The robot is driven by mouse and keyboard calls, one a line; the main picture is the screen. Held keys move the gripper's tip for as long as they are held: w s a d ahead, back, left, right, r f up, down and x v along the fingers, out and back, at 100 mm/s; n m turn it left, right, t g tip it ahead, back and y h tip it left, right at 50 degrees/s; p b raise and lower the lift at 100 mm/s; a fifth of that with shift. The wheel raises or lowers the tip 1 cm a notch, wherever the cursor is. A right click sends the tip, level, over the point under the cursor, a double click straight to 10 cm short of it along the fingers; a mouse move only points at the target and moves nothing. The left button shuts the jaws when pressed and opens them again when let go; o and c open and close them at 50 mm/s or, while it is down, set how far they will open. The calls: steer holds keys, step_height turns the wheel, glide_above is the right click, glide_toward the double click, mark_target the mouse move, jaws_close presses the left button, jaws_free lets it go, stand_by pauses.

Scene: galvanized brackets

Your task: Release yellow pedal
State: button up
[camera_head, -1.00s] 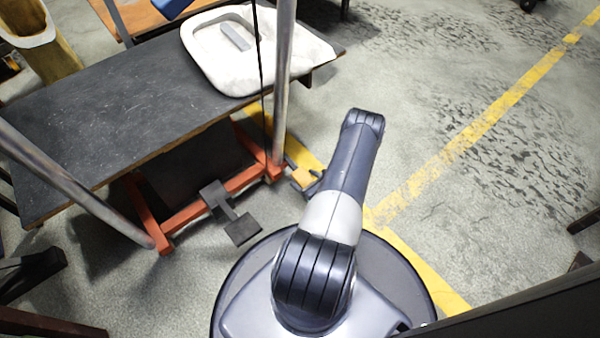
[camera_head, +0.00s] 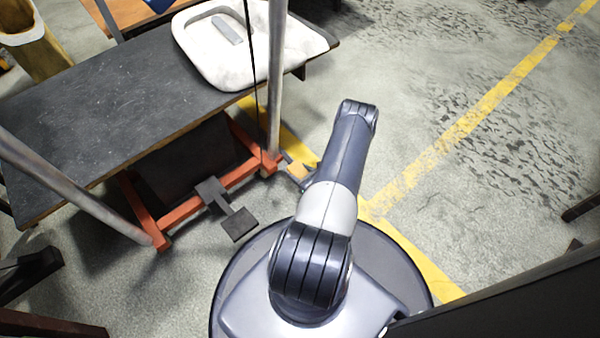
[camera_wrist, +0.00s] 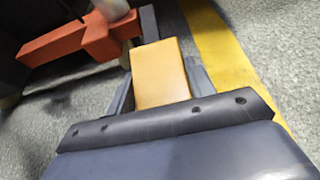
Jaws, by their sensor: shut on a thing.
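The yellow pedal (camera_wrist: 159,75) is a flat yellow block in the middle of the wrist view, close to the end of the orange frame. A small part of the yellow pedal (camera_head: 297,171) shows in the head view, beside the lift table's right front foot. My gripper (camera_wrist: 165,66) has one grey finger on each side of the pedal and is shut on it. In the head view my arm hides most of the gripper (camera_head: 298,178).
The lift table (camera_head: 110,110) with a black top and orange base (camera_head: 200,205) stands at left, a white moulded tray (camera_head: 245,60) on it. A black pedal (camera_head: 238,223) sits at its front. A yellow floor line (camera_head: 440,150) crosses the clear floor at right.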

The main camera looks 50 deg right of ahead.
mark_target(294, 165)
steer(key=shift+c, duration=1.1)
steer(key=shift+r+g+p, duration=0.6)
steer(key=shift+r+p, duration=0.25)
steer(key=shift+r+g+p, duration=0.8)
steer(key=shift+r+g, duration=0.1)
steer(key=shift+g, duration=0.2)
steer(key=shift+w+r+g+y+p, duration=0.1)
steer(key=shift+r+g+y+p, duration=0.2)
steer(key=shift+r+g, duration=0.45)
steer(key=shift+f, duration=0.2)
steer(key=o, duration=1.4)
